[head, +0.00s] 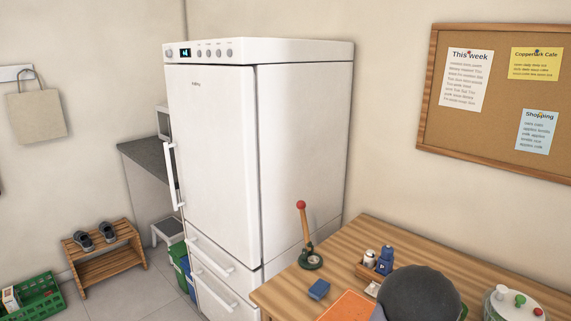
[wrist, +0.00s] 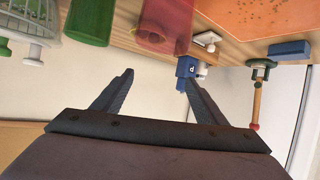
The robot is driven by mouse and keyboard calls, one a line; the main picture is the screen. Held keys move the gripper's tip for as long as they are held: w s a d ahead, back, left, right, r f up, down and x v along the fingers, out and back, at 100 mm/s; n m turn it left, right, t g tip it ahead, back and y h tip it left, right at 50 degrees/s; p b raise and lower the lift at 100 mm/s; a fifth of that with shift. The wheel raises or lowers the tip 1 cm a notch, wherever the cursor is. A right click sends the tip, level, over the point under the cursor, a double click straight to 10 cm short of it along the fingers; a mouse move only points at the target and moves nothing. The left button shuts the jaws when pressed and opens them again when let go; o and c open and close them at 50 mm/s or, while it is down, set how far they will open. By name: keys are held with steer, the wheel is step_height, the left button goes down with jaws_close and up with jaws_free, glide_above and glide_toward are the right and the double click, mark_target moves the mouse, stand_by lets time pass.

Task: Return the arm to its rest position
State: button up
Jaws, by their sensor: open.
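My gripper (wrist: 159,76) shows in the wrist view with its two dark fingers spread wide apart. It is open, and nothing is between the fingers except plain wall behind. The wrist view is upside down, with the wooden table (wrist: 225,45) along its top. A blue container (wrist: 184,67) appears close to the right fingertip in that view; I cannot tell how far beyond it stands. In the head view the gripper's fingers are not visible. A dark rounded shape at the bottom right there covers part of the table (head: 400,232).
On the table are a red-knobbed wooden handle on a green base (head: 304,232), a blue block (head: 319,289), an orange sheet (head: 347,306) and a white lidded pot (head: 510,305). A red cup (wrist: 165,25) and green cup (wrist: 88,20) show too. A white fridge (head: 215,150) stands behind.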

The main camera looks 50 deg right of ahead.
steer(key=w+a+r+n+y+p, duration=0.1)
steer(key=w+a+n+y+p, duration=0.15)
steer(key=w+a, duration=1.05)
steer(key=w+a+n+y+p, duration=0.1)
steer(key=w+a+n+y, duration=0.25)
steer(key=w+a, duration=0.8)
steer(key=s+a+r+n+g+y+p, duration=0.1)
steer(key=s+a+n+g+y+p, duration=0.15)
steer(key=a, duration=1.55)
steer(key=s+a+r+n+g+y+p, duration=0.1)
steer(key=s+a+n+y, duration=0.1)
steer(key=s+a, duration=0.45)
steer(key=s+a+r+n+g+y, duration=0.1)
steer(key=s+a+n+g, duration=0.15)
steer(key=a, duration=0.75)
step_height(320, 180, down, 21)
steer(key=b, duration=1.9)
steer(key=shift+r+m+t+b, duration=0.2)
steer(key=shift+m+t+b, duration=0.1)
steer(key=shift+m+b, duration=0.1)
steer(key=shift+s, duration=0.1)
